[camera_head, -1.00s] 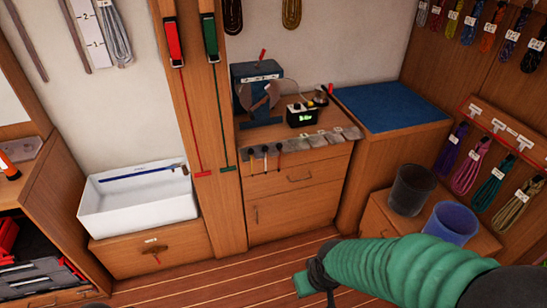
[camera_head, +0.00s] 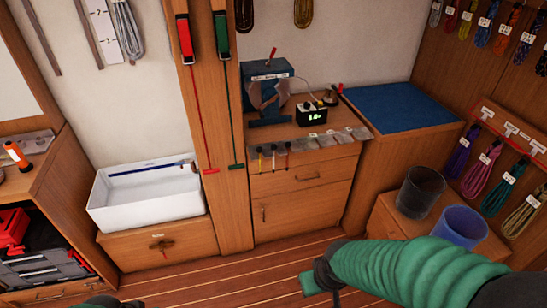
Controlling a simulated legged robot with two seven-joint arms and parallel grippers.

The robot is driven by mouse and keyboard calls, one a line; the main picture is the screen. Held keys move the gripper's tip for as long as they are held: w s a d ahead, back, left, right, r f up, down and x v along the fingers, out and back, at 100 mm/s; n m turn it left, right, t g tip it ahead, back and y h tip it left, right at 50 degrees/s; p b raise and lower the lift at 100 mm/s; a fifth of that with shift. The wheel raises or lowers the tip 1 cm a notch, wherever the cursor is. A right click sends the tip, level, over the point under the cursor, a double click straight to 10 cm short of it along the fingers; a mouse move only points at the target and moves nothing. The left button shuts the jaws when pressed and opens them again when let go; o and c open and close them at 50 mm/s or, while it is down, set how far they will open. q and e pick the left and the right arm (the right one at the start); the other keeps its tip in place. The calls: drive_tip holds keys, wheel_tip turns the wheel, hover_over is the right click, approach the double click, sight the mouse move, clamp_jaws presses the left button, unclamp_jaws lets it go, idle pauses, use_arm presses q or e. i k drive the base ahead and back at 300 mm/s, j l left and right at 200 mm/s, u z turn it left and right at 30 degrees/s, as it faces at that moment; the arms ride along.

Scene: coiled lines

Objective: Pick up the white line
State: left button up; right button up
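A pale grey-white coiled line (camera_head: 128,32) hangs on the left wall at the top of the head view, beside a white numbered strip. A smaller pale coil (camera_head: 435,14) with a tag hangs at the top right. I cannot tell for sure which one is the white line. My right arm, in a green ribbed sleeve, comes in from the lower right. Its dark and green end (camera_head: 308,284) is over the floor, far from both coils, and its fingers cannot be made out.
A white sink (camera_head: 150,212) stands below the left coil. A wooden cabinet (camera_head: 300,205) with tools and a blue-topped counter (camera_head: 398,108) stand along the back. Black (camera_head: 420,192) and blue (camera_head: 458,228) bins stand at right. Open wooden floor (camera_head: 235,275) lies in front.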

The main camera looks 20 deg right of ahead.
sight(274, 146)
drive_tip(key=i+j+z, duration=0.2)
drive_tip(key=i, duration=0.35)
drive_tip(key=i+j+z, duration=0.25)
drive_tip(key=i, duration=0.3)
drive_tip(key=i+j+z, duration=0.2)
drive_tip(key=i+j, duration=0.3)
